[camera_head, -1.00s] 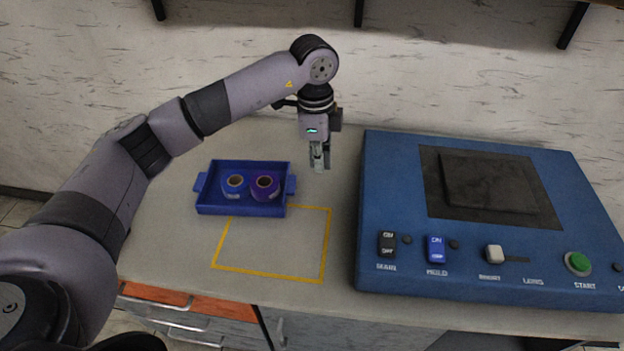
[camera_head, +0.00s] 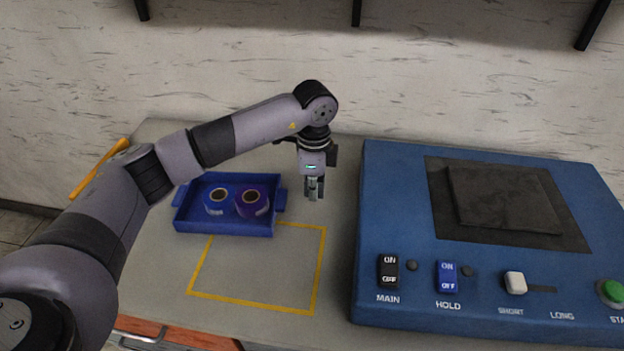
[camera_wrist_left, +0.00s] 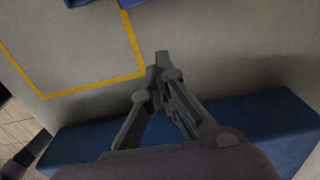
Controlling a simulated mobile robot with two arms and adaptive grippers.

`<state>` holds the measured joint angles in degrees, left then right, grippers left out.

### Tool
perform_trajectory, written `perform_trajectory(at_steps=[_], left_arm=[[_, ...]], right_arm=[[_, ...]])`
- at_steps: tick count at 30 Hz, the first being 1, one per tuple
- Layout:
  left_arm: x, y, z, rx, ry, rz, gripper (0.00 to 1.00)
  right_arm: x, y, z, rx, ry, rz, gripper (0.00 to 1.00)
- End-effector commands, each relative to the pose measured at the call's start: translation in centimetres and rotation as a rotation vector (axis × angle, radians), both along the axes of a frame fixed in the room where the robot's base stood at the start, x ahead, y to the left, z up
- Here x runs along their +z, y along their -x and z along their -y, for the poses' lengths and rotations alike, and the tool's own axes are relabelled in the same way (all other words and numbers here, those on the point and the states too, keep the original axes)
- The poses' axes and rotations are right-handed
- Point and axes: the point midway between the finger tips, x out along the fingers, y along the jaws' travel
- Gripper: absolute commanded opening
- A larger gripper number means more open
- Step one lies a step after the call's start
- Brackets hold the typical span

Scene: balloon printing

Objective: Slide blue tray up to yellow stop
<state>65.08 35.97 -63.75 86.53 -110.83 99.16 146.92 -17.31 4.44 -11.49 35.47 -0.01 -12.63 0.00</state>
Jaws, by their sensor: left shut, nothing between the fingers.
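The blue tray (camera_head: 225,230) lies on the grey table, left of my left gripper, with its near right part inside the yellow outline. A yellow-orange bar (camera_head: 100,168), likely the yellow stop, shows at the table's left edge, partly hidden by my left arm. My left gripper (camera_head: 315,197) is shut and empty, pointing down right of the tray's right handle, apart from it. In the left wrist view its closed fingertips (camera_wrist_left: 161,56) are over the table, and a sliver of blue tray (camera_wrist_left: 78,3) shows at the top.
A yellow outline (camera_head: 319,262) marks the table in front of the tray. A large blue machine (camera_head: 400,220) with switches and a dark plate stands close to the gripper's right. Bare table lies inside the outline. The wall is behind.

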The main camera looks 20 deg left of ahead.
Motion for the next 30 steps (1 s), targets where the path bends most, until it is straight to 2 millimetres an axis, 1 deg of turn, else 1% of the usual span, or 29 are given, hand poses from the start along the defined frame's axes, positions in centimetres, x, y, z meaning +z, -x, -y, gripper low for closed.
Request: perform_trajectory(at_steps=[1,7,9,15,19,28,30], left_arm=[[-1.2,0.1,0.0,0.0,-0.001,-0.005,0.0],[-5.3,0.1,0.1,-0.001,0.0,-0.004,0.0],[-4.7,0.3,-1.5,0.004,-0.001,0.001,0.0],[-4.9,0.8,-3.5,0.001,-0.001,0.0,0.0],[-5.0,0.9,-3.8,-0.001,0.001,0.0,0.0],[-5.0,0.9,-3.9,-0.001,0.001,0.0,0.0],[-5.0,1.0,-4.4,0.001,0.0,0.0,0.0]], right_arm=[[0.3,0.0,0.0,0.0,0.0,0.0,0.85],[0.7,0.0,0.0,0.0,0.0,0.001,0.85],[1.3,0.0,0.0,0.0,0.0,0.001,0.85],[1.8,-0.2,0.3,0.002,0.004,0.003,0.85],[1.9,-0.2,0.3,0.001,0.004,0.003,0.85],[1.8,-0.3,0.3,0.001,0.003,0.004,0.85],[1.9,-0.3,0.3,0.001,0.003,0.004,0.85]])
